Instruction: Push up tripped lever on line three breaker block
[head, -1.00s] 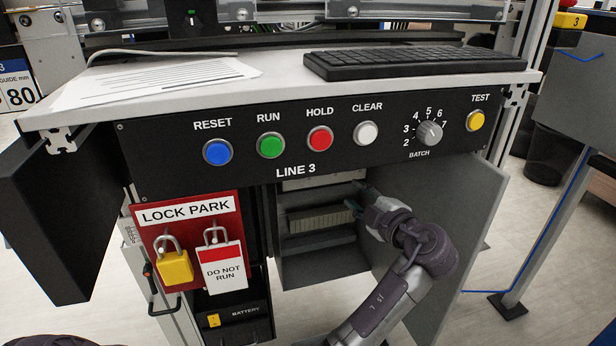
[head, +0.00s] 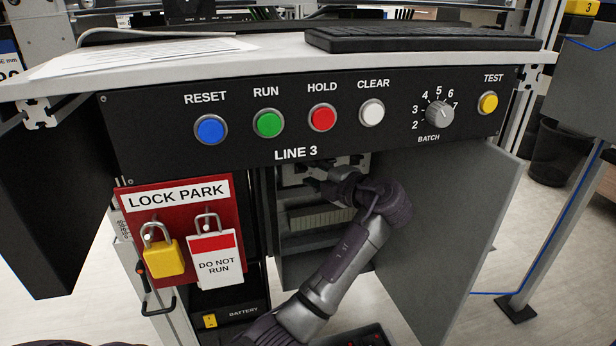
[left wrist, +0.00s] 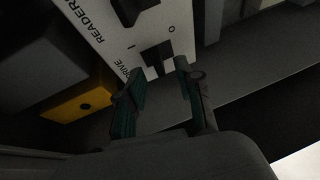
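The breaker block (head: 293,173) is partly visible in the open cabinet under the LINE 3 panel, mostly hidden by my left arm. In the left wrist view its white face (left wrist: 112,38) carries the words READER and DRIVE with I and O marks. A black lever (left wrist: 157,57) stands by the DRIVE label, and another black lever (left wrist: 130,8) is near the READER label. My left gripper (head: 318,186) is in front of the block. In the left wrist view its fingers (left wrist: 160,84) are apart and empty, tips close to the DRIVE lever; contact cannot be told. My right gripper is out of view.
The LINE 3 panel (head: 330,153) overhangs the cabinet opening. The open grey cabinet door (head: 450,230) stands to the right. The red lock park board (head: 131,208) with a yellow padlock (head: 163,259) hangs at left. A yellow part (left wrist: 85,101) sits beside the block.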

